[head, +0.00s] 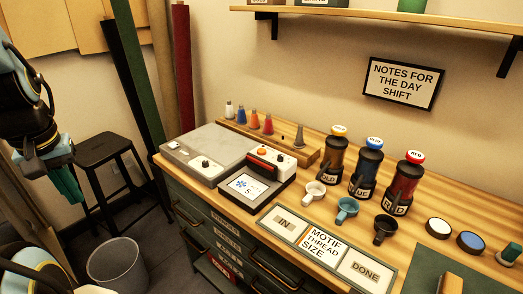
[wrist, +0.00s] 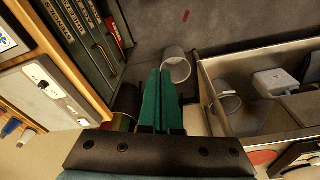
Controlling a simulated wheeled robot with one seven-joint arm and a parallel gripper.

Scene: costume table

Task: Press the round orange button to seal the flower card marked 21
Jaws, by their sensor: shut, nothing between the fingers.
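The round orange button (head: 262,151) is on top of a pale press machine on the workbench, behind its dark red-and-black handle (head: 268,162). A white card (head: 246,186) with a blue flower lies on the machine's black front plate. Its small mark looks like a 5, not 21, but I cannot read it surely. My gripper (head: 66,184) hangs at the far left, well away from the bench, above the floor by a black stool. In the wrist view its green fingers (wrist: 160,100) are together and empty. The button does not show there.
A flat grey device (head: 203,152) sits left of the press. Thread cones, dark bottles (head: 370,165) and cups stand behind and right. A tray (head: 320,245) labelled IN and DONE lies in front. The stool (head: 103,155) and bin (head: 117,262) stand left of the bench.

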